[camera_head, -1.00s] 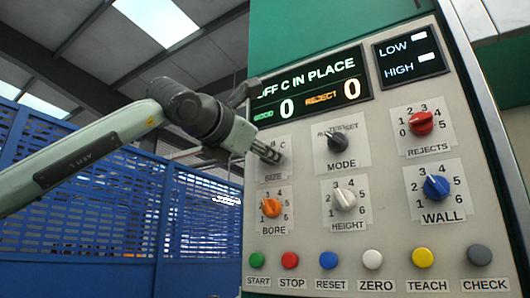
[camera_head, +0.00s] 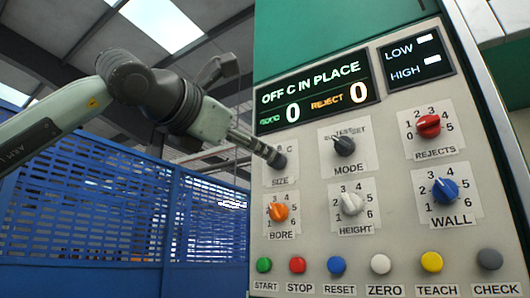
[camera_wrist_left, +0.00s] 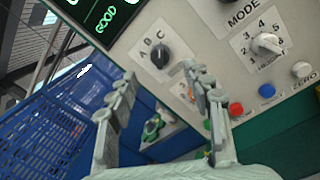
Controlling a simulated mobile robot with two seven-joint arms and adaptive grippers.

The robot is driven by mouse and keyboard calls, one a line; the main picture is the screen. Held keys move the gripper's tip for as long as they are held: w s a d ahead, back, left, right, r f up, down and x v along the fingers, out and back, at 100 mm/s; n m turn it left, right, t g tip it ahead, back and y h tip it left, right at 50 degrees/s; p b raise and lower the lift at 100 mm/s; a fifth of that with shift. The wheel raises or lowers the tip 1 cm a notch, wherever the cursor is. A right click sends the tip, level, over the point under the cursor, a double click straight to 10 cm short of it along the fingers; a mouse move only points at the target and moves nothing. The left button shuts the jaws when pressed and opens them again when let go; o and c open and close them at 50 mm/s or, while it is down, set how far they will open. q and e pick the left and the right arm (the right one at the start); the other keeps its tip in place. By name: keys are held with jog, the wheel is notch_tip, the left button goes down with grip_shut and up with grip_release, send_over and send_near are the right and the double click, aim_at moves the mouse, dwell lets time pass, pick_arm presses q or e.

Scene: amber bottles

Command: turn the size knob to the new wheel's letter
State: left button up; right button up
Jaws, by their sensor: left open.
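The size knob (camera_head: 278,160) is dark and sits at the upper left of the knob rows on the grey panel. In the left wrist view the size knob (camera_wrist_left: 160,56) shows the letters A, B and C around its top; I cannot tell surely which one it points to. The display (camera_head: 316,92) reads "OFF C IN PLACE". My left gripper (camera_head: 262,149) is in front of the knob's label and hides some letters. In the wrist view my left gripper (camera_wrist_left: 158,76) is open and empty, with the knob beyond its tips. My right gripper is out of view.
The mode knob (camera_head: 344,145) is right of the size knob and the orange bore knob (camera_head: 279,211) is below it. A row of coloured buttons, such as the green start button (camera_head: 264,265), runs along the bottom. A blue slatted fence (camera_head: 100,215) stands at the left.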

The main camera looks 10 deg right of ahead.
pick_arm(q)
jog(key=v, duration=0.4)
dwell(0.5)
